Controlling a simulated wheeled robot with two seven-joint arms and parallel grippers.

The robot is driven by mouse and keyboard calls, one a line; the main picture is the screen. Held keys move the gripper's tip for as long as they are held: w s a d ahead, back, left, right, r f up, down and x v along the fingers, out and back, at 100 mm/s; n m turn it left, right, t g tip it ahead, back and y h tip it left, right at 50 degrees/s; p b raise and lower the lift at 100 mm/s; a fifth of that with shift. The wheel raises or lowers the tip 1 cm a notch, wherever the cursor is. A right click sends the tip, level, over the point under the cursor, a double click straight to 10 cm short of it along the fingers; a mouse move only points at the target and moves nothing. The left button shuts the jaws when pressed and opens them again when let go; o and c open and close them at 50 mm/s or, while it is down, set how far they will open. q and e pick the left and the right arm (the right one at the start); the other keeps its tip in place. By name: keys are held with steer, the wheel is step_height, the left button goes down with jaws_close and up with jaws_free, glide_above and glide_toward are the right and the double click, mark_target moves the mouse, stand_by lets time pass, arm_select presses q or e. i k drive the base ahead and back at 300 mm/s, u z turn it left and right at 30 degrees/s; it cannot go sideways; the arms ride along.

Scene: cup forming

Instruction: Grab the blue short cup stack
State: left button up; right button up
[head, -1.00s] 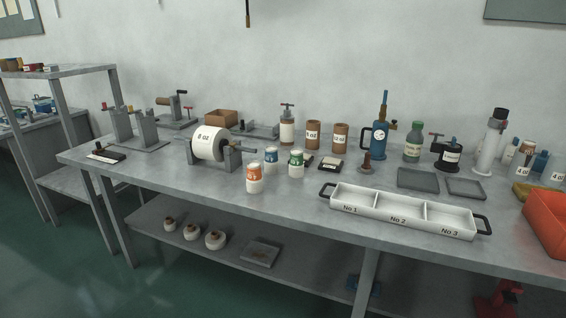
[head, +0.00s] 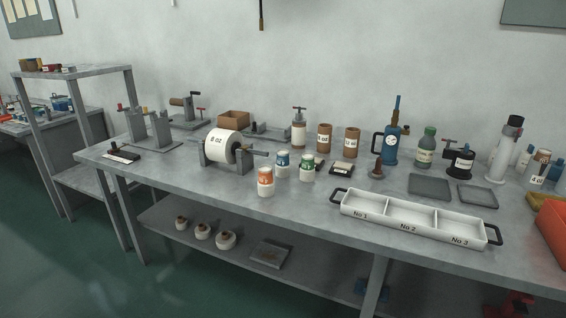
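In the head view, a short white cup stack with a blue band (head: 283,162) stands upright on the grey workbench (head: 330,258). It is between the paper roll and the green-banded cup stack (head: 307,168). An orange-banded cup stack (head: 265,182) stands in front of it and to the left. Neither of my grippers is in view.
A white tray (head: 362,221) marked No 1 to No 3 lies at the front right. The paper roll (head: 222,149) on its stand is left of the cups. Brown cylinders (head: 352,142) and a blue canister (head: 392,147) stand behind.

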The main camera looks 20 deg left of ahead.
mark_target(282, 165)
steer(key=u, duration=0.55)
steer(key=i, duration=0.5)
steer(key=u, duration=0.55)
